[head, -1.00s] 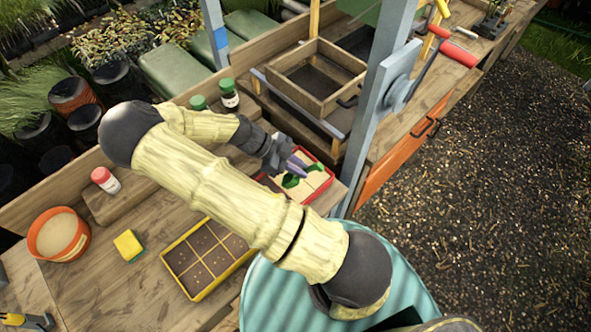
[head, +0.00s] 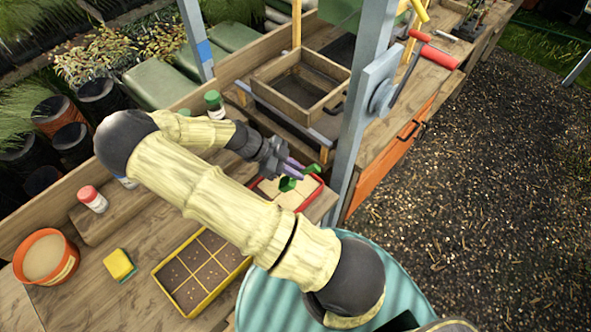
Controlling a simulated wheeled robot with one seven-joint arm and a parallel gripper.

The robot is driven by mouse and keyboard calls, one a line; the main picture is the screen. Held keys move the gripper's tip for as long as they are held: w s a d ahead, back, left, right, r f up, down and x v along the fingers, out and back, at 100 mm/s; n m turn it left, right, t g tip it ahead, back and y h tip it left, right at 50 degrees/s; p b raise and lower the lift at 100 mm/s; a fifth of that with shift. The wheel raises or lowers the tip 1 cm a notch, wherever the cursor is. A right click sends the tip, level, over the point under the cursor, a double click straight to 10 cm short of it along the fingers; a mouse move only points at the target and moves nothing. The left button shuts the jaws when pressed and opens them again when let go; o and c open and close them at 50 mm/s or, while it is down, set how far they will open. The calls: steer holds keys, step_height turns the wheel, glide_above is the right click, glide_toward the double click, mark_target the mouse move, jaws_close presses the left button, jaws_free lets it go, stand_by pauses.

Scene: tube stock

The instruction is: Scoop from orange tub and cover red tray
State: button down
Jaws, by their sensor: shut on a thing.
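My gripper (head: 292,170), with purple fingers, is shut on a green scoop (head: 287,184), whose green parts show on both sides of the fingers. The scoop is over the far part of the red tray (head: 308,203); I cannot tell whether it touches the contents or holds any. The tray's cells show a pale sandy layer in the visible part; my arm hides its left part. The orange tub (head: 70,266) stands at the far left with pale sandy material in it.
A yellow tray (head: 206,303) of dark soil cells lies in front of my arm. A yellow-green sponge (head: 120,264), a red-capped bottle (head: 92,198) and a green-capped bottle (head: 214,104) stand about. A grey post (head: 361,110) rises right of the red tray. A wooden sieve box (head: 300,85) stands behind.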

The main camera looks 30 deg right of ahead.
steer(key=shift+r+t+y+p, duration=0.3)
steer(key=shift+r+y+p, duration=0.1)
steer(key=shift+r+y, duration=0.2)
steer(key=t+y, duration=0.1)
steer(key=r+t+y, duration=0.1)
steer(key=shift+r+y, duration=0.25)
steer(key=shift+y, duration=0.05)
steer(key=shift+r+t+y+b, duration=0.9)
steer(key=shift+t+y+b, duration=0.1)
steer(key=shift+y+b, duration=0.45)
steer(key=shift+d+r, duration=0.1)
steer(key=shift+r, duration=0.1)
steer(key=shift+w+y, duration=0.15)
steer(key=shift+y, duration=0.1)
steer(key=shift+a, duration=0.2)
steer(key=shift+s+d, duration=0.1)
steer(key=shift+s, duration=0.1)
steer(key=shift+d, duration=0.1)
